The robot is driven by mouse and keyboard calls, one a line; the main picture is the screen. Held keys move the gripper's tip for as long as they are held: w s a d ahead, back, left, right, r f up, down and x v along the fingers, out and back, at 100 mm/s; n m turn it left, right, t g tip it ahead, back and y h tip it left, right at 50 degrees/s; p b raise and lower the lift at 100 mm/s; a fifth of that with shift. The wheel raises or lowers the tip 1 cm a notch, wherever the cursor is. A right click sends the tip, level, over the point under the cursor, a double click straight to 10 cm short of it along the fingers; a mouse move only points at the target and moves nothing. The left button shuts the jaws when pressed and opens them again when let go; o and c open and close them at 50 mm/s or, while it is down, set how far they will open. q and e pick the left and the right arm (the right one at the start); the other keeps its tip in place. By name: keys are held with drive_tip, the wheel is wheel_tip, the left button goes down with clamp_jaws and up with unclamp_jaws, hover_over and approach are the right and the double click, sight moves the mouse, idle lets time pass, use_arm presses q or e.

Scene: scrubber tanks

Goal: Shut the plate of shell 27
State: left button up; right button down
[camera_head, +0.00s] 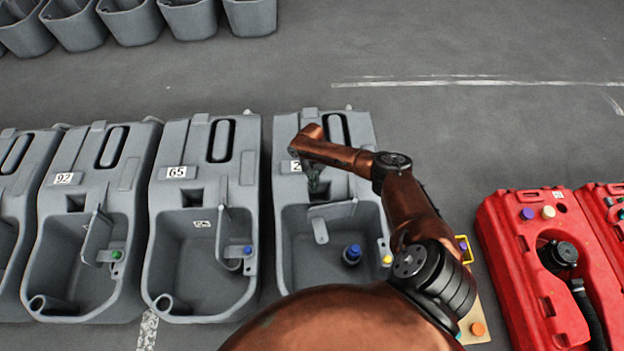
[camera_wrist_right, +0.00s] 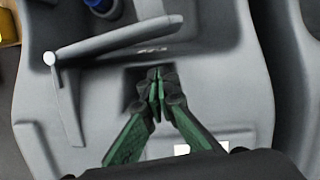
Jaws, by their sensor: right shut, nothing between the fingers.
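The shell with a label starting with 2 (camera_head: 285,215) is a grey tank in the middle of the head view; my right arm hides the rest of its number. Its grey plate (camera_head: 320,230) stands out over the basin, seen nearly edge-on. In the right wrist view the plate (camera_wrist_right: 120,40) slants across the upper left, with a pale pivot at its left end. My right gripper (camera_head: 315,185) is shut and empty, over the square recess beside the plate. In the right wrist view its green-and-black fingers (camera_wrist_right: 156,90) meet over the dark recess, apart from the plate. My left gripper is out of view.
A blue cap (camera_head: 352,255) is in the basin and a yellow knob (camera_head: 387,260) on its right rim. Shells 65 (camera_head: 177,172) and 92 (camera_head: 63,178) stand to the left. Red tanks (camera_head: 520,245) stand to the right. Open floor (camera_head: 440,120) lies behind.

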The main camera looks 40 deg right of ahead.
drive_tip(key=shift+s+a+f, duration=0.35)
drive_tip(key=shift+s+f, duration=0.05)
drive_tip(key=shift+s, duration=0.25)
drive_tip(key=shift+s+a+f, duration=0.35)
drive_tip(key=shift+s+f, duration=0.1)
drive_tip(key=shift+s, duration=0.2)
drive_tip(key=shift+s+a+f, duration=0.35)
drive_tip(key=shift+s+f, duration=0.05)
drive_tip(key=shift+s, duration=0.25)
use_arm(q)
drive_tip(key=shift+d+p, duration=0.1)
drive_tip(key=shift+p, duration=0.2)
